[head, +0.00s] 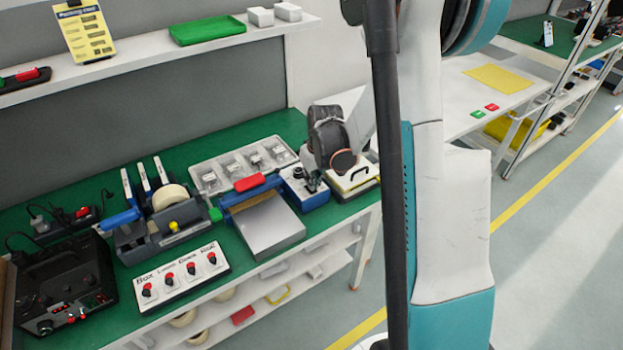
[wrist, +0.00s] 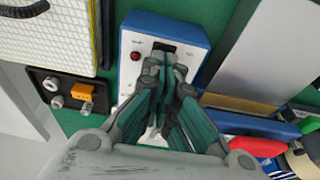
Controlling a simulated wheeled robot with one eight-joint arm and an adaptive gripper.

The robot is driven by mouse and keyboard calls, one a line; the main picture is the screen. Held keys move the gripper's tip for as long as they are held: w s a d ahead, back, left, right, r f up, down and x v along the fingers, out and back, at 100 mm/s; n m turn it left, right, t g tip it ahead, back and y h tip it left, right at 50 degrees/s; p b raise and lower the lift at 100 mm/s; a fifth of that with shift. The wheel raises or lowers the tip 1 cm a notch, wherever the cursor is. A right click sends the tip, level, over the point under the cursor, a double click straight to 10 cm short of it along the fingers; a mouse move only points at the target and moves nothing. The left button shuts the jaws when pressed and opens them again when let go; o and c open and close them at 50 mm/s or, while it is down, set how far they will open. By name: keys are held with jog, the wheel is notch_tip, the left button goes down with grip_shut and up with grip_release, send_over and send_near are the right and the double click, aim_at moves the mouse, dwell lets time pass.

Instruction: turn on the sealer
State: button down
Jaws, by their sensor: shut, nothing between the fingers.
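The sealer (head: 275,228) has a blue body, a red handle (head: 249,182) and a flat metal plate. It lies on the green bench; part of it shows at the right of the wrist view (wrist: 258,62). Beside it stands a blue box with a white top (wrist: 196,33), also in the head view (head: 308,200). Its top carries a dark slot and a small red round part (wrist: 135,85). My gripper (wrist: 168,62) is shut and empty over this top, hiding its middle and lower part. I cannot tell whether the fingertips touch it.
A yellow-edged pad with a black handle (head: 355,178) stands right of the blue box. A tape dispenser (head: 170,222) and a clear tray (head: 212,165) stand left. The shelf hangs above the bench's back.

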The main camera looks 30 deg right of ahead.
jog(key=shift+s+f+b, duration=0.3)
jog(key=shift+f+b, duration=0.2)
jog(key=shift+f, duration=0.1)
jog(key=shift+r, duration=0.15)
jog(key=shift+w, duration=0.2)
jog(key=shift+w+r, duration=0.1)
jog(key=shift+w, duration=0.5)
jog(key=shift+r, duration=0.1)
jog(key=shift+r+p, duration=0.25)
jog(key=shift+p, duration=0.1)
jog(key=p+v, duration=0.2)
jog(key=v, duration=0.2)
jog(key=shift+w+r+p, duration=0.1)
jog(key=shift+r+p, duration=0.15)
jog(key=shift+p, duration=0.1)
jog(key=s+r+p, duration=0.2)
jog(key=s+r, duration=0.2)
jog(key=r, duration=0.3)
jog(key=shift+s+r+p, duration=0.2)
jog(key=shift+r+p, duration=0.15)
jog(key=shift+p, duration=0.05)
jog(key=shift+d, duration=0.1)
